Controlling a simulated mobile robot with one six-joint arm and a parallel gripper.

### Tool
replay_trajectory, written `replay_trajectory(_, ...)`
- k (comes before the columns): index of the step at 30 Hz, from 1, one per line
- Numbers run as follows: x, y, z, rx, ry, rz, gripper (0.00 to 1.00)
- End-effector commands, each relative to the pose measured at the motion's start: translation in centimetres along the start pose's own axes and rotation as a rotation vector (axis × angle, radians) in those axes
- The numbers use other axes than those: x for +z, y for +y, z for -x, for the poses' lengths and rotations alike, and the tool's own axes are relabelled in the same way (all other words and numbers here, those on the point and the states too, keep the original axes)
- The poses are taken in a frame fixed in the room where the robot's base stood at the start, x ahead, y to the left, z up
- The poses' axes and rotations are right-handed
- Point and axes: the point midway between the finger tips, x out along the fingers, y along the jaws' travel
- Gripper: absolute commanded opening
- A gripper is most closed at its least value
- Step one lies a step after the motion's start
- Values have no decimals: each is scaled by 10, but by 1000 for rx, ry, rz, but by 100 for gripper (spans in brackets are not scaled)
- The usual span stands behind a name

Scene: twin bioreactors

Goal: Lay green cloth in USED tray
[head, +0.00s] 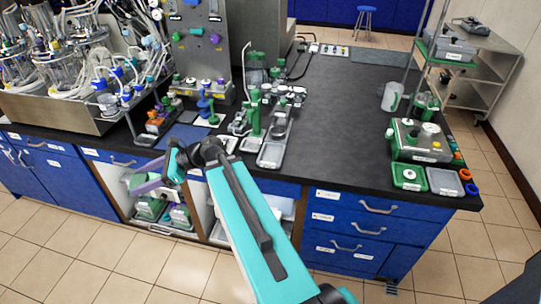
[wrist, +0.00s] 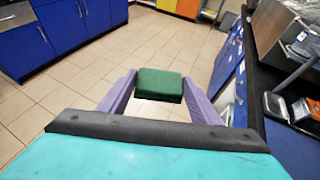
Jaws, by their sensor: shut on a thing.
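My gripper (wrist: 158,82) has purple fingers and is shut on the green cloth (wrist: 160,88), a small folded dark-green pad held between the fingertips in the wrist view. The tiled floor shows below and beyond it. In the head view my gripper (head: 150,182) hangs in front of the bench, near the open shelves under it; the cloth is hard to make out there. A green tray (head: 408,186) holding a pale round item and a grey tray (head: 443,187) sit side by side at the bench's right front corner. Their labels are too small to read, so I cannot tell which is USED.
The black bench (head: 340,130) has a clear stretch in its middle and right. Tubed glass vessels (head: 70,65) and several racks crowd its left. A green-based instrument (head: 420,140) stands behind the trays. A metal cart (head: 480,65) stands at the right.

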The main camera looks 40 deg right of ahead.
Motion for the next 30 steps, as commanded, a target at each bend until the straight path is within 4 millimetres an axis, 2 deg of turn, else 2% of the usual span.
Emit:
replay_trajectory(5,-5,-5,9,-12,1,-6,33)
replay_trajectory(11,-23,-21,41,-52,4,-23,33)
replay_trajectory(21,-67,-49,119,-149,8,-64,33)
replay_trajectory(30,-106,-63,190,-234,7,-101,33)
